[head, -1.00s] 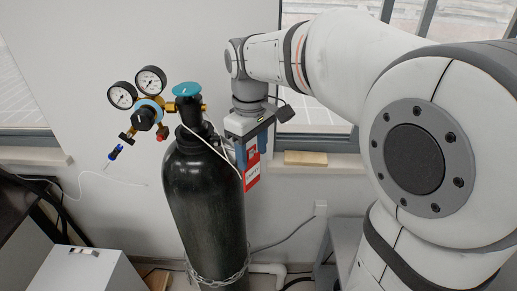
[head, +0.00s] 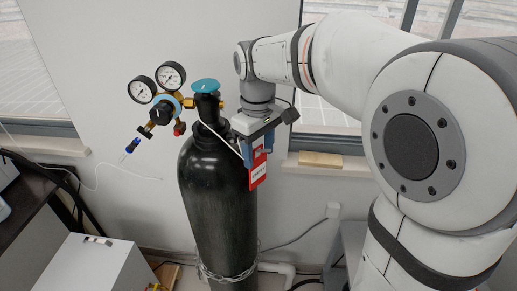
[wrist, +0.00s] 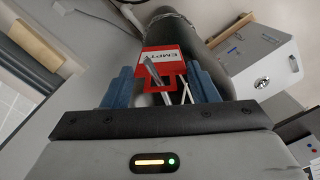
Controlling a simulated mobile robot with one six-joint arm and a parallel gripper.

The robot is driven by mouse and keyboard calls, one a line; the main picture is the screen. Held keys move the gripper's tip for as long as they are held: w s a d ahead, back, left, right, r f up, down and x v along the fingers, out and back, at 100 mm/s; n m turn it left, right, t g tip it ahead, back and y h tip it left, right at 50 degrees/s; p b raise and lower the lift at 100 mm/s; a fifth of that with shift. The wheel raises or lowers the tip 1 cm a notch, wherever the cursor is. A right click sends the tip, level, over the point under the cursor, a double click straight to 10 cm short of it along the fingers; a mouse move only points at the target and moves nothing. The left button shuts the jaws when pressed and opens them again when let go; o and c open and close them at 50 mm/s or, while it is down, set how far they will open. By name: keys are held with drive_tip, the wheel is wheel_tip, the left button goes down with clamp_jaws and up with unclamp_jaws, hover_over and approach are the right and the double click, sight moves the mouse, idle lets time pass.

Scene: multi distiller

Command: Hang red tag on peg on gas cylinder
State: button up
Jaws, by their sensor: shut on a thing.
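The red tag (head: 259,170) has a white label and hangs below my gripper (head: 251,157), at the right side of the black gas cylinder (head: 213,190). In the wrist view the red tag (wrist: 163,59) reads "EMPTY" and sits between the two blue fingers of my gripper (wrist: 160,72), which are shut on it. A thin silver peg (wrist: 152,70) crosses the tag near its opening; I cannot tell whether it passes through. A thin white rod or cord (head: 222,138) runs from the cylinder's neck toward the tag.
A regulator with two gauges (head: 157,83) and a blue-green valve knob (head: 205,86) top the cylinder. A chain (head: 225,277) circles its lower part. A white box (head: 92,264) stands at lower left. A wooden block (head: 320,160) lies on the right sill.

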drive_tip(key=o, duration=1.3)
drive_tip(key=shift+r, duration=0.1)
wheel_tip(320, 180, up, 7)
drive_tip(key=shift+r+b, duration=0.15)
drive_tip(key=shift+b, duration=0.25)
drive_tip(key=shift+s+d, duration=0.25)
drive_tip(key=s+d+f+m+t, duration=0.1)
drive_tip(key=s+d+f+m, duration=0.2)
drive_tip(key=s+f, duration=0.1)
drive_tip(key=s+d+f+m+t, duration=0.1)
drive_tip(key=s+d+f+m, duration=0.1)
drive_tip(key=s+f, duration=0.3)
drive_tip(key=s+d+f+m+t, duration=0.1)
drive_tip(key=s+d+f+m, duration=0.2)
drive_tip(key=s, duration=0.3)
drive_tip(key=shift+s+d+f+m+t+b, duration=0.25)
drive_tip(key=shift+d+f+m+t+b, duration=0.1)
drive_tip(key=shift+d+f, duration=0.35)
